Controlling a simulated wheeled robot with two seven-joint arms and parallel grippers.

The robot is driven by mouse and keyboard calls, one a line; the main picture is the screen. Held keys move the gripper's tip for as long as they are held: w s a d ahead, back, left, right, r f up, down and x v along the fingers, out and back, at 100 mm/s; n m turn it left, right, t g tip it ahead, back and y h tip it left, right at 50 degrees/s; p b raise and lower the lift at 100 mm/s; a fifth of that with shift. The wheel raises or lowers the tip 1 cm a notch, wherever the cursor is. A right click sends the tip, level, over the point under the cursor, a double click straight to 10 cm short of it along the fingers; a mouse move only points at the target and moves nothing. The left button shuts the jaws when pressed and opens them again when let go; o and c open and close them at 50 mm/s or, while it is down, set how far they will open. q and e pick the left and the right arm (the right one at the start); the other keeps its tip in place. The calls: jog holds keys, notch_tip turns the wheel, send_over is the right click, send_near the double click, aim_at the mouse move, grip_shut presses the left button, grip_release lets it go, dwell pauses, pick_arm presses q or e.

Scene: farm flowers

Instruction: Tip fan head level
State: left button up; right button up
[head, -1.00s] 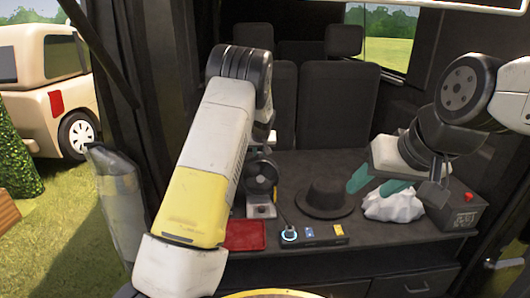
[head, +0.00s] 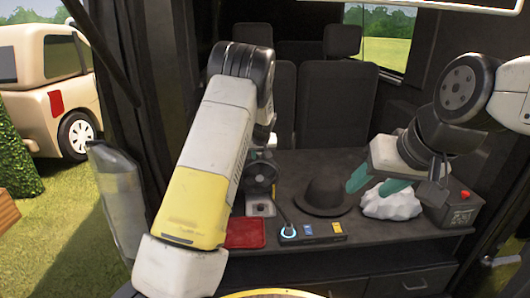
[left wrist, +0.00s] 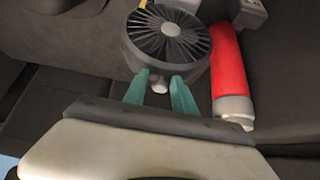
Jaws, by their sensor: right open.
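The fan (head: 260,178) stands on the dark counter, its round dark head partly hidden by my left arm in the head view. In the left wrist view the fan head (left wrist: 167,36) shows its radial grille and a small pale knob at its near rim. My left gripper (left wrist: 160,90) has its two teal fingers apart, one on each side of that knob; I cannot tell whether they touch the fan. In the head view the left gripper is mostly hidden behind its arm. My right gripper (head: 376,183) is open and empty above a white crumpled bag (head: 392,204).
A black hat (head: 324,198) sits right of the fan. A red tray (head: 245,233) and a switch strip (head: 312,234) lie at the front edge. A grey box with a red button (head: 456,208) stands right. A red cylinder (left wrist: 225,72) is close beside the fan head.

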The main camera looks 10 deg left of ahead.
pick_arm(q)
jog(key=shift+o, duration=0.3)
jog(key=shift+a+f, duration=0.1)
jog(key=shift+a, duration=0.1)
jog(key=shift+s+d+r, duration=0.1)
jog(key=shift+s+r, duration=0.05)
jog(key=shift+r, duration=0.2)
jog(key=v, duration=0.7)
jog(key=shift+s, duration=0.15)
